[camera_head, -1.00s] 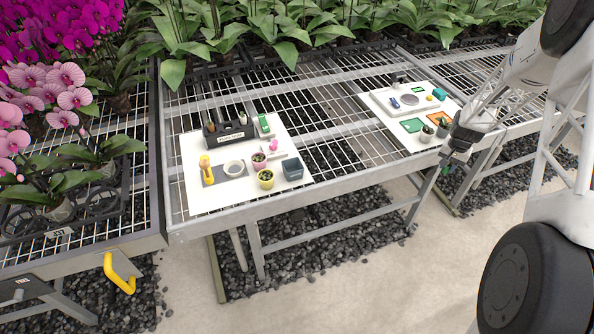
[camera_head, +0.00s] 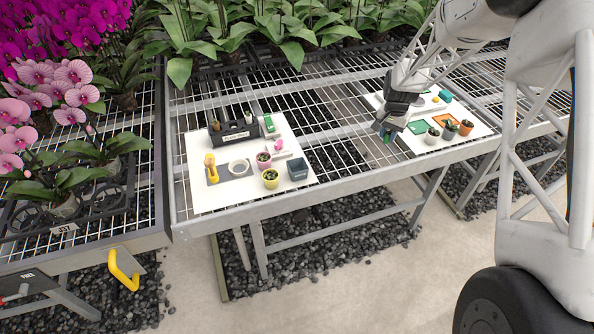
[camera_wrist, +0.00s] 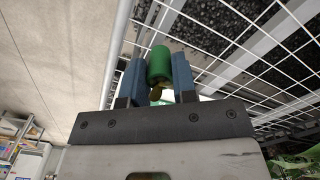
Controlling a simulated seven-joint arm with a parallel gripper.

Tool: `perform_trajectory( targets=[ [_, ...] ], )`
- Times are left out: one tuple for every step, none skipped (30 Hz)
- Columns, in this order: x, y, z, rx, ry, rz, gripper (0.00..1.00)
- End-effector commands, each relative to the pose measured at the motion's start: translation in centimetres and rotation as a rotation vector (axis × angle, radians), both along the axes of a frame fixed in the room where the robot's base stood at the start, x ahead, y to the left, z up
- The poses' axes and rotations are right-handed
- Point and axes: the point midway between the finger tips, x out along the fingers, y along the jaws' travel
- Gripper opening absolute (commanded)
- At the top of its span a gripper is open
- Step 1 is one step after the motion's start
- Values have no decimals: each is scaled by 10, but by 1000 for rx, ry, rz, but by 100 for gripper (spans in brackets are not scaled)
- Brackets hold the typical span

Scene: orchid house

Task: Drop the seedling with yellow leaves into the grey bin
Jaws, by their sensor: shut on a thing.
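My gripper (camera_head: 387,132) is shut on a small green cylinder (camera_wrist: 159,65), perhaps a pot. A small yellow-brown part (camera_wrist: 156,92) shows at its palm end; I cannot tell whether this is leaves. In the head view my gripper holds it above the bench, at the left side of the right white board. A dark grey open box (camera_head: 298,169), the likely grey bin, stands at the right front of the left white board, well to the left of my gripper. It looks empty, but its inside is small in view.
A black caddy (camera_head: 234,132), a green item (camera_head: 269,125) and a yellow tool (camera_head: 211,168) are behind and left. Several potted plants (camera_head: 449,130) stand on the right board. Bare mesh lies between the boards.

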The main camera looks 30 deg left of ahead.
Motion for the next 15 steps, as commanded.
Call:
perform_trajectory(
  targets=[
    [-9, 14, 1, 0, 0, 12, 4],
    [-14, 21, 2, 0, 0, 16, 4],
    [-20, 31, 3, 0, 0, 22, 4],
    [-25, 38, 4, 0, 0, 26, 4],
    [-29, 45, 4, 0, 0, 30, 4],
    [-36, 54, 5, 0, 0, 37, 4],
    [-41, 61, 6, 0, 0, 41, 4],
    [-46, 67, 6, 0, 0, 45, 4],
    [-53, 77, 7, 0, 0, 51, 4],
    [-58, 83, 8, 0, 0, 55, 4],
    [-64, 90, 8, 0, 0, 60, 4],
    [-71, 98, 9, 0, 0, 66, 4],
    [-76, 104, 10, 0, 0, 70, 4],
    [-82, 111, 10, 0, 0, 74, 4],
    [-90, 119, 11, 0, 0, 80, 4]
  ],
)
